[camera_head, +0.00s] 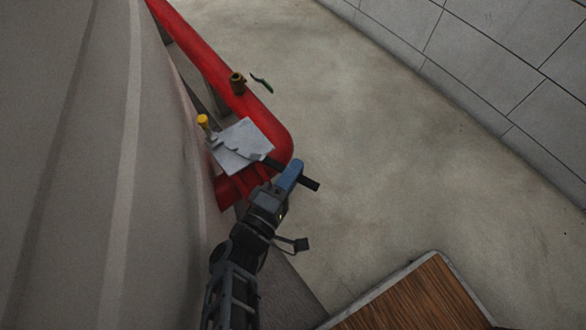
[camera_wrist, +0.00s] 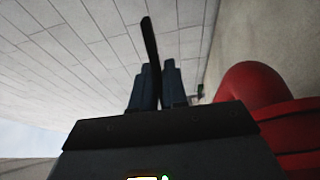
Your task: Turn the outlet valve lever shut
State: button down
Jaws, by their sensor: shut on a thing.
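A dark lever (camera_head: 311,184) sticks out to the right past my gripper (camera_head: 291,172), near the bend of the red pipe. My gripper's blue fingers are shut on this lever. In the wrist view the lever (camera_wrist: 149,40) stands between my two fingers (camera_wrist: 162,68) and reaches beyond their tips. The lever's other end runs toward the grey plate (camera_head: 236,147). The valve body under it is largely hidden by my gripper and the plate.
The red pipe (camera_head: 205,57) runs along a large pale surface (camera_head: 110,170) at left. A brass fitting (camera_head: 237,83), a small green handle (camera_head: 262,84) and a yellow cap (camera_head: 203,121) are close by. Open floor (camera_head: 400,165) lies right; a wooden-topped platform (camera_head: 415,298) is below.

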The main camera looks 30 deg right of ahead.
jog(key=shift+s+d+r, duration=0.1)
jog(key=c, duration=1.2)
grip_release()
jog(key=shift+c, duration=0.2)
